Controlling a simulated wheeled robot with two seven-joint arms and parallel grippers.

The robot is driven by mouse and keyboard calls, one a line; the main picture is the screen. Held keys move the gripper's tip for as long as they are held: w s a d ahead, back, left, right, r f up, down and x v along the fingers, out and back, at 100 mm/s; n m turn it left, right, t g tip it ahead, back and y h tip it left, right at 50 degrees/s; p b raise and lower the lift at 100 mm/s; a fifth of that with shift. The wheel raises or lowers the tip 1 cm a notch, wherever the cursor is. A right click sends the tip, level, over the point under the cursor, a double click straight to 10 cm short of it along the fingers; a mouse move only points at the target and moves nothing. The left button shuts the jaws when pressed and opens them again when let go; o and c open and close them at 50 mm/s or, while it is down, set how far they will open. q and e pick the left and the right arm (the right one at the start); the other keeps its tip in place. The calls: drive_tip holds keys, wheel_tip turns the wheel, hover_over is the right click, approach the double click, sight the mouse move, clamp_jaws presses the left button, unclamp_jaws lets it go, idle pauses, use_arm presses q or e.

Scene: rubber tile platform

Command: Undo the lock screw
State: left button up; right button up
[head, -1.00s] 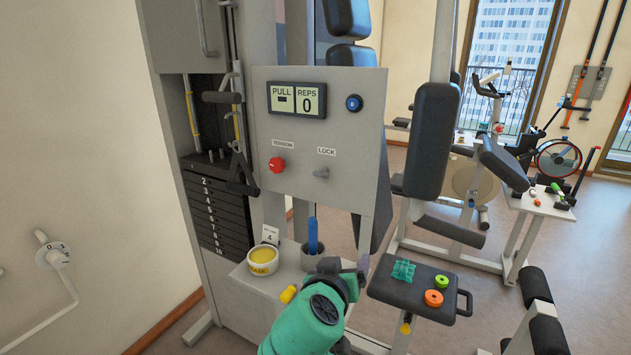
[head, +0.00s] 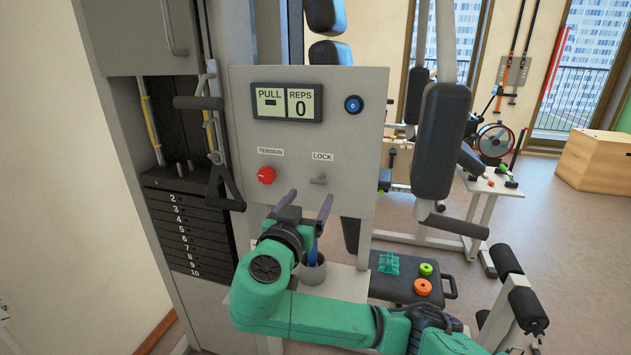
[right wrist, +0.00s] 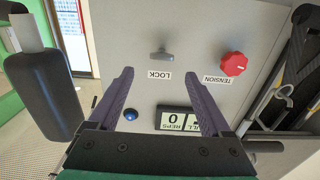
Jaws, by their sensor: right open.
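The lock screw (head: 318,180) is a small grey wing-shaped knob under the LOCK label on the grey control panel (head: 345,140). In the right wrist view the knob (right wrist: 161,54) stands beyond my fingertips, roughly midway between them, and nothing touches it. My right gripper (head: 305,203) is open and empty, just below the knob in the head view, with its two purple-grey fingers pointing up at the panel. The fingers also show in the right wrist view (right wrist: 162,82). My left gripper is not in view.
The red tension knob (head: 266,175) is left of the lock screw. A display (head: 287,102) and a blue button (head: 353,104) are above. A grey cup (head: 313,271) stands below behind my arm. A black padded seat (head: 400,290) holds small items at the right.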

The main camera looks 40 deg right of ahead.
sight(318, 184)
drive_tip(key=p+x, duration=0.1)
drive_tip(key=x, duration=0.6)
drive_tip(key=shift+w+d+f, duration=0.1)
drive_tip(key=shift+w+d, duration=0.1)
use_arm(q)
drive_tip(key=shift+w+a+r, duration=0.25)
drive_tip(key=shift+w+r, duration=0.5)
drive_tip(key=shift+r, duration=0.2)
use_arm(e)
clamp_jaws()
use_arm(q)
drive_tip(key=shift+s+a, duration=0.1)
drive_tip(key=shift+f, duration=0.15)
use_arm(e)
drive_tip(key=shift+f, duration=0.1)
